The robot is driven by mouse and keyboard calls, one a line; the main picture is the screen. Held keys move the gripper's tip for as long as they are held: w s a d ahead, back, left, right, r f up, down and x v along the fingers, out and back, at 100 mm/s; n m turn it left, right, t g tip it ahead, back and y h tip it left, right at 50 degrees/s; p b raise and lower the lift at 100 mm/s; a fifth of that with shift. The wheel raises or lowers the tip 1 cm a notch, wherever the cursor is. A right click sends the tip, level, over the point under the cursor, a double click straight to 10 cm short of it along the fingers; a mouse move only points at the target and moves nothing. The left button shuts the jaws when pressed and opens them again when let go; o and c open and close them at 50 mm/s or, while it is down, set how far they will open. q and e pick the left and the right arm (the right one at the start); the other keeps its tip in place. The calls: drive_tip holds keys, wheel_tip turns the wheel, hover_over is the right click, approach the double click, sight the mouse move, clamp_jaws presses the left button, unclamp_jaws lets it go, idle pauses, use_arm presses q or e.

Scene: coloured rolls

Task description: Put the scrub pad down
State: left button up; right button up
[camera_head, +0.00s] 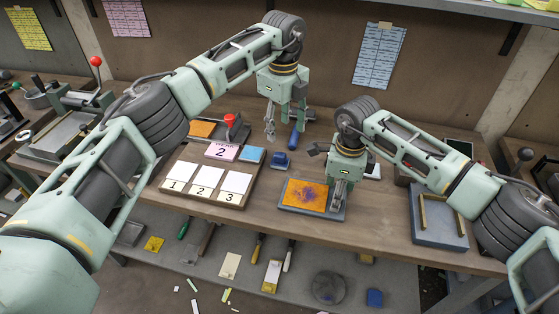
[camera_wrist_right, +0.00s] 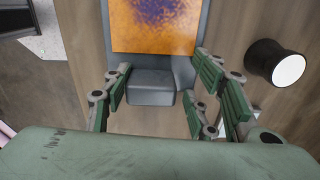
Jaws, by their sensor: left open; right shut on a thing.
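My right gripper (camera_head: 338,197) is low at the right side of a grey tray (camera_head: 296,210) with a purple-stained orange plate (camera_head: 303,194). I cannot tell whether the block rests on the tray. The orange plate also shows in that view (camera_wrist_right: 155,25). My left gripper (camera_head: 284,123) is open and empty, hanging above the back of the bench near a blue-handled tool (camera_head: 294,138).
A board with numbered white cards (camera_head: 205,178) lies further left, near a red-knobbed tool (camera_head: 231,122). A grey tray with wooden strips (camera_head: 438,229) lies right. A dark, white-topped cylinder (camera_wrist_right: 276,63) stands near my right gripper.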

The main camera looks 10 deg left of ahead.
sight(280, 155)
use_arm(q)
wheel_tip(280, 155, down, 7)
drive_tip(key=n, duration=0.5)
drive_tip(key=shift+n, duration=0.4)
drive_tip(key=shift+w+a+f, duration=0.1)
drive_tip(key=shift+a+f, duration=0.05)
drive_tip(key=shift+f, duration=0.75)
drive_tip(key=shift+w+a+f, duration=0.1)
drive_tip(key=shift+a+f, duration=0.05)
drive_tip(key=shift+f, duration=0.7)
drive_tip(key=shift+w+a+f, duration=0.1)
drive_tip(key=shift+a+f, duration=0.05)
drive_tip(key=shift+f, duration=0.75)
drive_tip(key=shift+c, duration=0.4)
clamp_jaws()
wheel_tip(280, 155, up, 10)
drive_tip(key=shift+r, duration=0.1)
